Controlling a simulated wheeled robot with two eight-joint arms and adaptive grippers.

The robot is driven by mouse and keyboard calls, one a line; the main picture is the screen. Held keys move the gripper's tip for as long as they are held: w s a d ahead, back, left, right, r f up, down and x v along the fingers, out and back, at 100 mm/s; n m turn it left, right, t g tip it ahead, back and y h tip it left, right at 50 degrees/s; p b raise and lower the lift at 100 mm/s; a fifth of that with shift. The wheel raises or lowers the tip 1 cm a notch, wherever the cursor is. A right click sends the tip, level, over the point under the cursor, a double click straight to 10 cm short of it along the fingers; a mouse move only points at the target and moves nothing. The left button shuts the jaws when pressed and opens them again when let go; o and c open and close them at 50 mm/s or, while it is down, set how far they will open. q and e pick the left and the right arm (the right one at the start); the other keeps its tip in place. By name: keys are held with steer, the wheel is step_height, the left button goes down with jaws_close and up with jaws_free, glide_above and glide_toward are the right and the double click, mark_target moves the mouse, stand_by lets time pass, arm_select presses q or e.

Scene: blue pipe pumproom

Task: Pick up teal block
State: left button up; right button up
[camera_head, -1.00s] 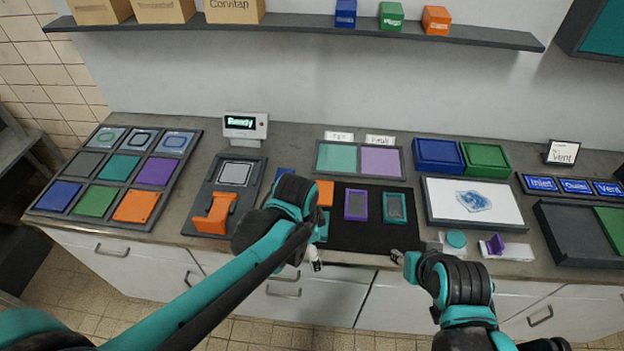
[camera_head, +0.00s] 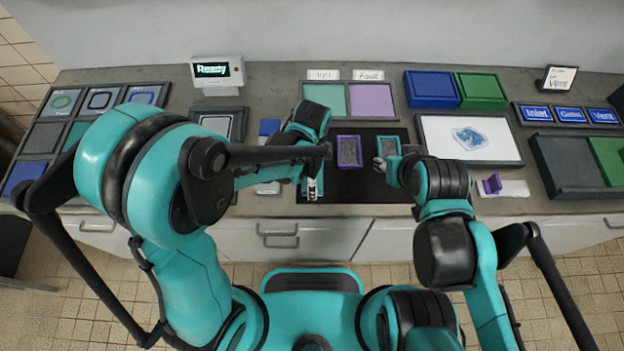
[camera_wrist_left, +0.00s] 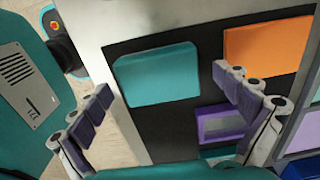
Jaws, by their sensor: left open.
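In the left wrist view the teal block (camera_wrist_left: 157,75) lies on the black mat (camera_wrist_left: 190,132), near its edge. My left gripper (camera_wrist_left: 165,88) is open, with its two purple-padded fingers on either side of the block's near end and nothing held. In the head view my left gripper (camera_head: 312,188) is over the left part of the mat (camera_head: 350,188), and the teal block is hidden under the arm. My right gripper (camera_head: 379,163) hovers by the teal-rimmed tray (camera_head: 388,145); its fingers are too small to read.
An orange block (camera_wrist_left: 268,50) and a purple-rimmed tray (camera_wrist_left: 222,123) lie close to the teal block. The purple tray also shows in the head view (camera_head: 349,151). A picture board (camera_head: 490,138) and a purple piece in a white holder (camera_head: 511,188) stand right of the mat.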

arm_select(q)
steer(key=shift+f, duration=0.45)
steer(key=shift+c, duration=0.3)
steer(key=c, duration=1.2)
